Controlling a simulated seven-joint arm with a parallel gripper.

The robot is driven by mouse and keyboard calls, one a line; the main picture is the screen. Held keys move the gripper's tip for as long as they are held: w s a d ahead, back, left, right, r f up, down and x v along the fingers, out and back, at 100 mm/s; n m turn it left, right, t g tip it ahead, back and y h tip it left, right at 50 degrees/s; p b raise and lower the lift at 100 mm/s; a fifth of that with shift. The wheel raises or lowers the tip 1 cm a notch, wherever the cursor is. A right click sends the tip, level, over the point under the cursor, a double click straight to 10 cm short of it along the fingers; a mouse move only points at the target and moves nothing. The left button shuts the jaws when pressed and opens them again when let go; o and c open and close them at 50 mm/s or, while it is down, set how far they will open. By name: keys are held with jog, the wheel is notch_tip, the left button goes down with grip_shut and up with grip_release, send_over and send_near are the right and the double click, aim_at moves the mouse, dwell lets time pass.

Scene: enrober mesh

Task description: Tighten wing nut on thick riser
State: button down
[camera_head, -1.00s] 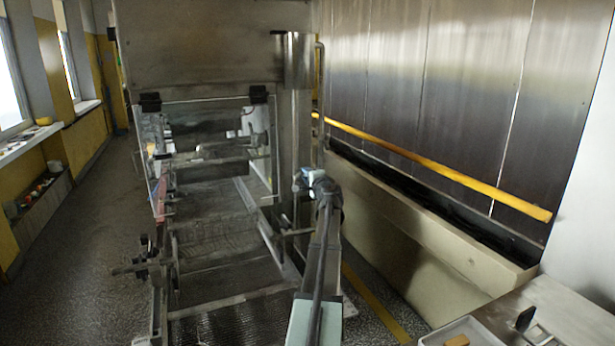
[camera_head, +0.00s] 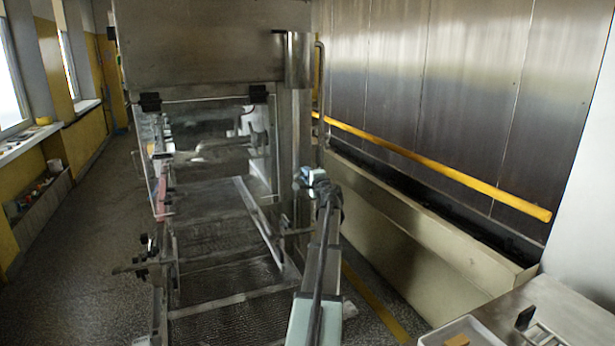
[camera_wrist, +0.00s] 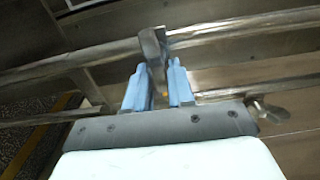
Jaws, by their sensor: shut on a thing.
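My gripper shows in the wrist view (camera_wrist: 160,88) with two pale blue fingers, one on each side of an upright flat metal piece (camera_wrist: 152,48). It is shut on this piece; I cannot tell whether it is the riser or a wing of the nut. A wing-shaped metal part (camera_wrist: 265,110), like a wing nut, sticks out to the right of my gripper, apart from the fingers. In the head view my gripper (camera_head: 308,178) is small, beside the machine's right post, and its grip is too small to make out.
Metal rails (camera_wrist: 240,27) run across the wrist view close around the fingers. The mesh conveyor (camera_head: 225,318) lies left of my arm. A long beige trough (camera_head: 420,240) and yellow bar (camera_head: 430,165) stand to the right. A white tray (camera_head: 432,338) sits at the lower right.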

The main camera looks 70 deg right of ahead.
jog(key=shift+w+a+f, duration=0.1)
jog(key=shift+w+a, duration=0.05)
jog(key=shift+a, duration=0.05)
jog(key=c, duration=1.2)
grip_release()
jog(key=shift+d, duration=0.1)
jog(key=shift+o, duration=0.2)
jog(key=v, duration=1.4)
